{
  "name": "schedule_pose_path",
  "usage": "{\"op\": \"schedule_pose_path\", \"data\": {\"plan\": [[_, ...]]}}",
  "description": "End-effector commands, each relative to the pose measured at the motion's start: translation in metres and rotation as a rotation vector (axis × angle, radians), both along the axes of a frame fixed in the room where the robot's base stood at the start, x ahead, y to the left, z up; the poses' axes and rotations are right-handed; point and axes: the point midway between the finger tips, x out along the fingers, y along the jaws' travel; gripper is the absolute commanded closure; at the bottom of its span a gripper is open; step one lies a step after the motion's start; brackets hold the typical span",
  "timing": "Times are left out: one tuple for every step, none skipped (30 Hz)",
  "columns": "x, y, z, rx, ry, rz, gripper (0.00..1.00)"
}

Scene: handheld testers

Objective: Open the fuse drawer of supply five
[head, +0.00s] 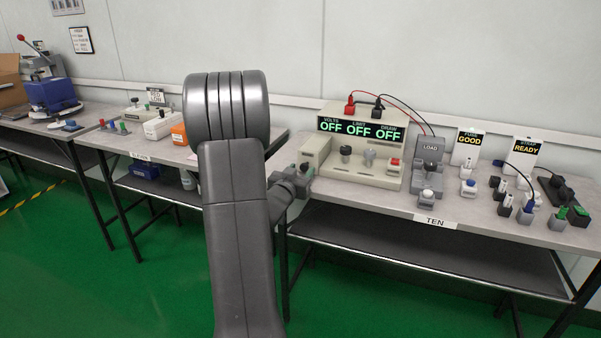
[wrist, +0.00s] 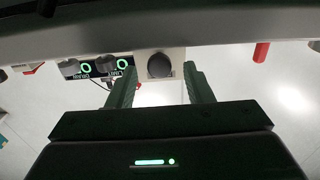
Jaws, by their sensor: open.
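A cream power supply (head: 365,166) stands on the bench marked TEN; its displays read VOLTS OFF, LIMIT OFF, DRAW OFF. I see no number five on it. My gripper (head: 304,180) is at its left end, partly hidden by my arm. In the wrist view the supply's lit displays (wrist: 104,66) appear upside down. There my gripper (wrist: 160,72) is open, with one finger on each side of a dark round knob (wrist: 159,65) on a cream block (wrist: 179,54). I cannot tell whether this is the fuse drawer, or whether the fingers touch the knob.
A grey LOAD unit (head: 428,165) stands right of the supply, joined by red and black leads. Another bench (head: 120,150) at left holds small devices. Green floor is clear in front.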

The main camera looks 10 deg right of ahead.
Motion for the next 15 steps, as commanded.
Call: {"op": "schedule_pose_path", "data": {"plan": [[0.003, -0.0024, -0.0004, 0.0, 0.0, -0.001, 0.54], [0.0044, -0.0032, -0.0001, -0.001, -0.001, 0.0, 0.54], [0.0056, -0.0039, 0.0, 0.0, 0.0, 0.0, 0.54], [0.0062, -0.0042, 0.0, 0.0, 0.0, 0.0, 0.54], [0.0066, -0.0045, 0.0, 0.0, 0.0, 0.0, 0.54], [0.0069, -0.0047, 0.0001, 0.0, 0.0, 0.001, 0.54], [0.007, -0.0047, 0.0001, 0.0, 0.0, 0.001, 0.54], [0.0069, -0.0046, 0.0001, 0.0, 0.0, 0.001, 0.54], [0.0068, -0.0045, 0.0002, 0.0, 0.0, 0.001, 0.54], [0.0068, -0.0045, 0.0002, 0.0, 0.0, 0.001, 0.54], [0.0068, -0.0045, 0.0002, 0.0, 0.0, 0.001, 0.54], [0.0068, -0.0045, 0.0002, 0.0, 0.0, 0.001, 0.56], [0.0068, -0.0045, 0.0002, 0.0, 0.0, 0.001, 0.61], [0.0068, -0.0045, 0.0002, 0.0, 0.0, 0.001, 0.67], [0.0067, -0.0044, 0.0002, 0.0, 0.0, 0.001, 0.75]]}}
